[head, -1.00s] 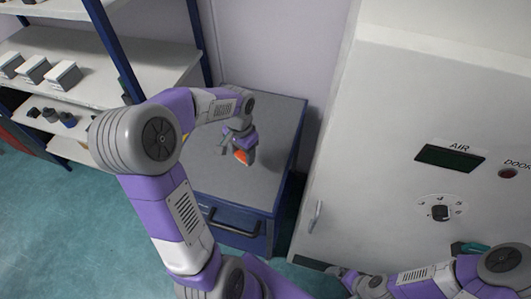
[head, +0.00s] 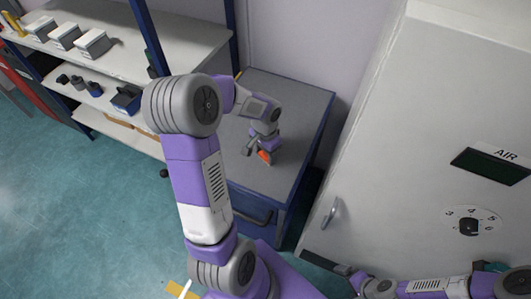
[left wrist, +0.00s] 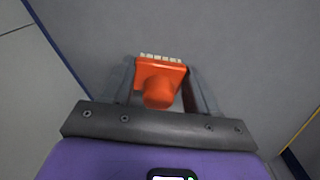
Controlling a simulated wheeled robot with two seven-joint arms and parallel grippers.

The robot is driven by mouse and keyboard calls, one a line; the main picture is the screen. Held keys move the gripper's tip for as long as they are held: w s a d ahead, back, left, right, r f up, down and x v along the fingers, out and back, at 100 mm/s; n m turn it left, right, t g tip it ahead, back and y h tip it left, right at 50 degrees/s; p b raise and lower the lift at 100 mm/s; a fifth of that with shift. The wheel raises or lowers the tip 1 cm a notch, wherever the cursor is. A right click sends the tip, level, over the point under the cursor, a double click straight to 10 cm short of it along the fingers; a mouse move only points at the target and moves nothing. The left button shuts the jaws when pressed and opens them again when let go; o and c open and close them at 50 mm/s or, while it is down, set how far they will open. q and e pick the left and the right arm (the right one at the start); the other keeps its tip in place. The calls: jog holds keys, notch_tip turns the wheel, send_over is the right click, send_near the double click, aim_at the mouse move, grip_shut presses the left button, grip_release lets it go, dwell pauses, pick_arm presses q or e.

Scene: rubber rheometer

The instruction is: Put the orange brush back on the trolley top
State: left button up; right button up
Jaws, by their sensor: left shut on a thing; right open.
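The orange brush (left wrist: 162,84) sits between the two fingers of my left gripper (left wrist: 160,82) in the left wrist view, its pale bristles pointing away from the wrist. In the head view the brush (head: 264,156) shows as a small orange patch at my left gripper (head: 258,153). The gripper is shut on it, over the grey trolley top (head: 290,103). I cannot tell whether the brush touches the surface. My right gripper (head: 360,283) is open at the bottom of the head view, in front of the white cabinet, with nothing seen in it.
A shelf unit (head: 190,45) with white boxes (head: 65,36) and small dark items stands left of the trolley. The white cabinet (head: 400,150) with a dial and display stands on the right. The trolley top around the gripper looks clear.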

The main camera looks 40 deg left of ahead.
pick_arm(q)
jog(key=shift+f, duration=0.15)
jog(key=o, duration=0.9)
notch_tip(320, 180, up, 12)
jog(key=p, duration=0.3)
jog(key=shift+r, duration=0.2)
